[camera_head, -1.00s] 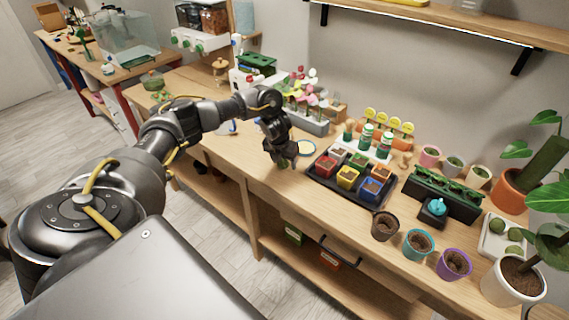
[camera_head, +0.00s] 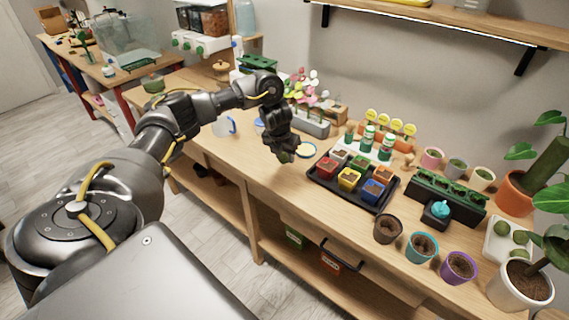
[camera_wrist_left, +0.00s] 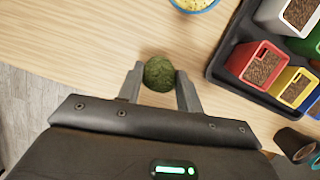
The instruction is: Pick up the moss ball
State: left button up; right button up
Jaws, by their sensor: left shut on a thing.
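A round green moss ball (camera_wrist_left: 159,74) sits between the two fingertips of my left gripper (camera_wrist_left: 160,88) in the left wrist view. The fingers are shut on it, one on each side. In the head view the left gripper (camera_head: 284,152) hangs above the wooden table, left of the black seed tray, and the moss ball (camera_head: 285,158) shows only partly below it. Its height over the table is hard to tell. My right gripper is not in view.
A black tray (camera_head: 341,190) with several coloured pots stands right of the gripper. A small blue-rimmed bowl (camera_head: 306,150) is just behind it. Several pots, including a brown one (camera_head: 387,229), line the front right. The table to the left and in front is mostly clear.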

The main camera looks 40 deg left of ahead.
pick_arm(q)
jog(key=s+d+r+p, duration=0.3)
jog(key=s+d+r, duration=0.5)
jog(key=s+r, duration=0.1)
jog(key=shift+s, duration=0.8)
jog(key=o, duration=0.3)
jog(key=shift+c, duration=1.1)
jog(key=s+d+r+n+g, duration=0.1)
jog(key=d+n+g, duration=0.2)
jog(key=d+n, duration=0.4)
jog(key=s+d+r+n+g+y+b, duration=0.1)
jog(key=d+n, duration=0.7)
jog(key=n, duration=1.2)
jog(key=shift+s+n+g, duration=0.3)
jog(key=shift+s+g, duration=0.45)
jog(key=shift+g, duration=0.25)
